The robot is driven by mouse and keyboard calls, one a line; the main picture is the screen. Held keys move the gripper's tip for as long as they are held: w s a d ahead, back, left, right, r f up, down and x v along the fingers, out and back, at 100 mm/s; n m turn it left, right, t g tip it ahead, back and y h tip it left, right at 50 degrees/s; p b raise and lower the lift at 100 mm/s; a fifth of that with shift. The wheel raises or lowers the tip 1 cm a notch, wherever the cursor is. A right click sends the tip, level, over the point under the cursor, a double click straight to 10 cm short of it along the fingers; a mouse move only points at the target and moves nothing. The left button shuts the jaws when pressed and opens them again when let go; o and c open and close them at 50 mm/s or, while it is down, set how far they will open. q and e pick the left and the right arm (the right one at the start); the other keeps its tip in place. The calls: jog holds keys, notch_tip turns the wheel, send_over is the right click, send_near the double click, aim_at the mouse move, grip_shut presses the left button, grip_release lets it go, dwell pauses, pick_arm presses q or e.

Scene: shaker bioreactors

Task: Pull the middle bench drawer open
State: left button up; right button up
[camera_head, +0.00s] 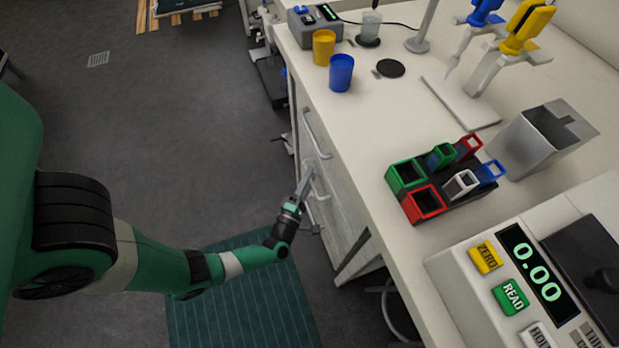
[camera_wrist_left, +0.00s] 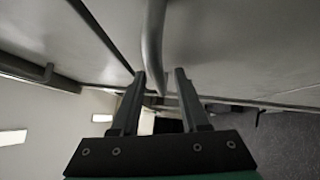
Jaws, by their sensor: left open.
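The bench drawers show in the head view as a pale front under the bench's left edge, with bar handles one below another. The middle drawer (camera_head: 338,191) looks flush with the front, and its handle is partly hidden by my gripper. My left gripper (camera_head: 306,183) is at that handle, reaching in from the left. In the left wrist view, my left gripper (camera_wrist_left: 163,75) is open, and a curved grey handle (camera_wrist_left: 153,45) runs down between its two fingers. I cannot tell whether either finger touches it. My right gripper is not in view.
The upper drawer handle (camera_head: 316,134) sits just above my gripper. A second handle (camera_wrist_left: 30,70) shows at left in the wrist view. The bench top holds cups, a cuvette rack (camera_head: 440,190) and a meter (camera_head: 510,270). The floor left of the drawers is mostly clear, with a green mat (camera_head: 240,310).

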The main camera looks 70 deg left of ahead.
pick_arm(q)
grip_shut()
dwell(1.5)
